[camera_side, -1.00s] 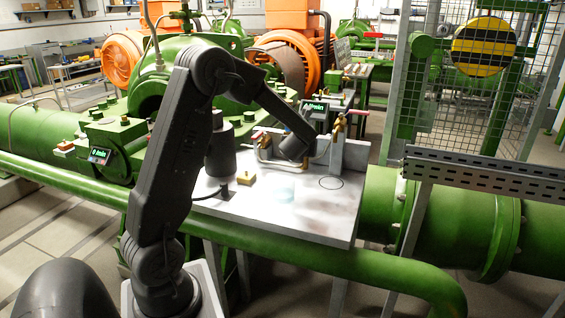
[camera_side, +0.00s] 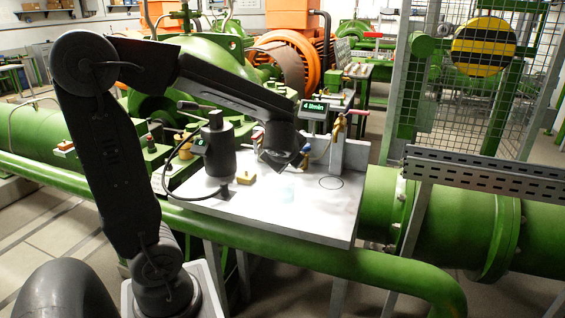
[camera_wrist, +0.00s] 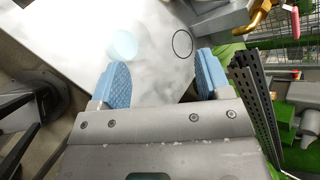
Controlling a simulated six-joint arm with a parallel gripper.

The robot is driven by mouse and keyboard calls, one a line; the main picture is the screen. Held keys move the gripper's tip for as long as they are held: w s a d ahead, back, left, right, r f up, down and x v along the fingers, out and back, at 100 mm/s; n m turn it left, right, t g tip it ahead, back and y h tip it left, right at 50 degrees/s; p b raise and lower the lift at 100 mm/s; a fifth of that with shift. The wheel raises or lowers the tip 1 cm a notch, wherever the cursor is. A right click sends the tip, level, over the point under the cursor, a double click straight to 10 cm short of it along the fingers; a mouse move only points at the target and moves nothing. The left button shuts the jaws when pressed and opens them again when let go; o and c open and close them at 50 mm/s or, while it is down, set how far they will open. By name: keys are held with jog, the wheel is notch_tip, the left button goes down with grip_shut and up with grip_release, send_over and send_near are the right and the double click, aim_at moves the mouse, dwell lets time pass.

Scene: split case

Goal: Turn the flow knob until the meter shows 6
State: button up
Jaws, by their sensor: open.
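The meter (camera_side: 314,106) with green lit digits stands at the back of the white board. Its text is small; the first digit looks like 4. I cannot pick out the flow knob for certain; my gripper and arm hide part of the fittings at the board's back. My gripper (camera_side: 304,156) hangs in front of the brass fittings, tilted down over the board. In the wrist view its two blue fingertips (camera_wrist: 163,80) are wide apart with nothing between them.
The white board (camera_side: 300,222) carries a black cylinder (camera_side: 217,150) with a small display and cable, a yellow block (camera_side: 246,178), a pale blue disc and a black ring. A brass valve (camera_side: 338,126) with a red handle stands behind. The board's front is clear.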

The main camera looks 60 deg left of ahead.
jog(key=s+d+n, duration=0.1)
jog(key=s+d+n+h, duration=0.1)
jog(key=d+n, duration=0.1)
jog(key=shift+s+d+r, duration=0.1)
jog(key=shift+s+d, duration=0.2)
jog(key=m+g+y, duration=0.2)
jog(key=m+y, duration=0.7)
jog(key=m, duration=0.1)
send_near(306, 148)
jog(key=x, duration=1.1)
jog(key=shift+w+a, duration=0.1)
jog(key=shift+a, duration=0.05)
